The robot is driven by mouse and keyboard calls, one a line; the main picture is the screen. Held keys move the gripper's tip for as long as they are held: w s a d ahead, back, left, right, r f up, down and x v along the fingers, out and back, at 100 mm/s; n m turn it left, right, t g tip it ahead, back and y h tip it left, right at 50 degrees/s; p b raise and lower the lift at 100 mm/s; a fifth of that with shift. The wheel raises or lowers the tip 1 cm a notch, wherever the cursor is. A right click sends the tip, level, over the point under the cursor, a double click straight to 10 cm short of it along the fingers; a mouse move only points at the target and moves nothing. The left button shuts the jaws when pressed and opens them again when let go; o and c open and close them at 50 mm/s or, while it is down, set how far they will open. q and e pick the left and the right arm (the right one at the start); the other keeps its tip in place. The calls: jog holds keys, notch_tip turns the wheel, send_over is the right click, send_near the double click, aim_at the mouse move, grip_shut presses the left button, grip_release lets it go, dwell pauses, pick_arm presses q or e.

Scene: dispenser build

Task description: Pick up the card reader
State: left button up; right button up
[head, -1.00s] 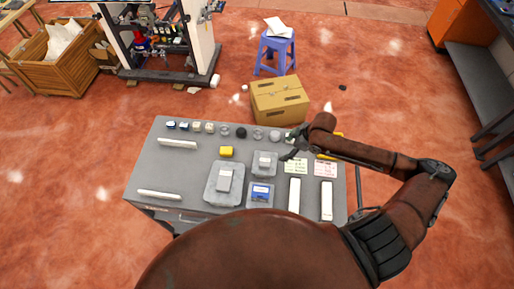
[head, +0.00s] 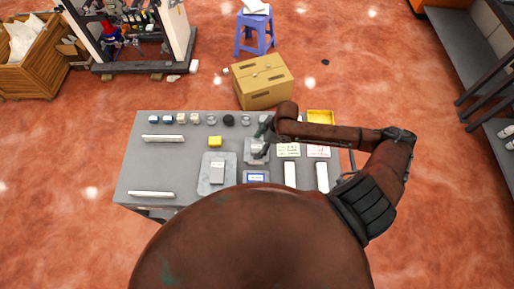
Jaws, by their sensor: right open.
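Several small devices lie on the grey table (head: 128,180); their labels are too small to read, so I cannot tell for certain which is the card reader. A small light box lies on a clear-grey tray (head: 247,158) at the table's middle, partly covered by my right gripper (head: 264,137). My right gripper is open and reaches over that tray's far right side; I see no contact. A grey-white box (head: 217,173) lies on a larger tray (head: 206,187), and a blue labelled device (head: 256,177) lies nearer me. My left gripper is not in view.
A row of small parts, including a dark round one (head: 229,120), lines the far edge. A yellow block (head: 214,142), white bars (head: 163,139), note cards (head: 288,150) and a yellow bin (head: 320,117) are on the table. A cardboard box (head: 262,82) stands beyond it.

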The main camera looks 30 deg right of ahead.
jog(key=shift+w+f, duration=0.1)
jog(key=shift+w, duration=0.05)
jog(key=shift+c, duration=0.5)
jog(key=c, duration=0.9)
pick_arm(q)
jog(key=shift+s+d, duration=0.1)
pick_arm(e)
jog(key=c, duration=0.4)
